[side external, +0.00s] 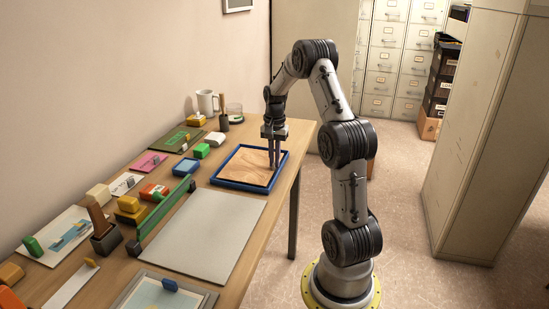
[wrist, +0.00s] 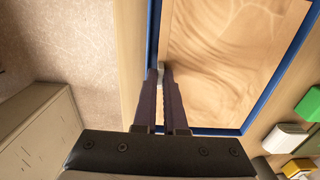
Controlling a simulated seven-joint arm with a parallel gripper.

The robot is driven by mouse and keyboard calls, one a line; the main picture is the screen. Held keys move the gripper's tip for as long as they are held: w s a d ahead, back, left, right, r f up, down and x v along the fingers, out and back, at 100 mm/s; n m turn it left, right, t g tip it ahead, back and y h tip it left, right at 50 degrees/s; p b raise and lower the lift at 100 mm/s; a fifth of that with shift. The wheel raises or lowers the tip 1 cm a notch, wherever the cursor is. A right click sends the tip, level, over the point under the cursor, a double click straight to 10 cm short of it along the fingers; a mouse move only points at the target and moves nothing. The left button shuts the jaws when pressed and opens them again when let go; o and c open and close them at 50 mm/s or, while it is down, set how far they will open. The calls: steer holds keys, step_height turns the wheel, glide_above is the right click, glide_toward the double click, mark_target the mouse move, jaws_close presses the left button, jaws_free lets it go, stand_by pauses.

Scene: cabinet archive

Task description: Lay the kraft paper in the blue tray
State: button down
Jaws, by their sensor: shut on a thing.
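The kraft paper (side external: 243,168) is a brown sheet with swirling marks. In the side view it lies within the rim of the blue tray (side external: 239,187), near the table's right edge. In the wrist view the paper (wrist: 230,60) fills most of the space inside the blue rim (wrist: 153,35). My gripper (side external: 274,166) points down at the tray's right side. Its fingers (wrist: 161,78) are shut on a small grey tab (wrist: 160,70) at the paper's edge. I cannot tell whether the paper rests fully on the tray floor.
A large grey sheet (side external: 200,232) lies in front of the tray, beside a long green bar (side external: 165,212). A mug (side external: 207,102) stands farther back. Many sheets and blocks crowd the left.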

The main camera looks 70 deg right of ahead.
steer(key=shift+f, duration=0.15)
stand_by(0.5)
steer(key=shift+f, duration=0.25)
steer(key=c, duration=0.9)
jaws_free()
steer(key=shift+s, duration=0.1)
steer(key=shift+s, duration=0.1)
steer(key=shift+c, duration=1.3)
steer(key=shift+o, duration=0.7)
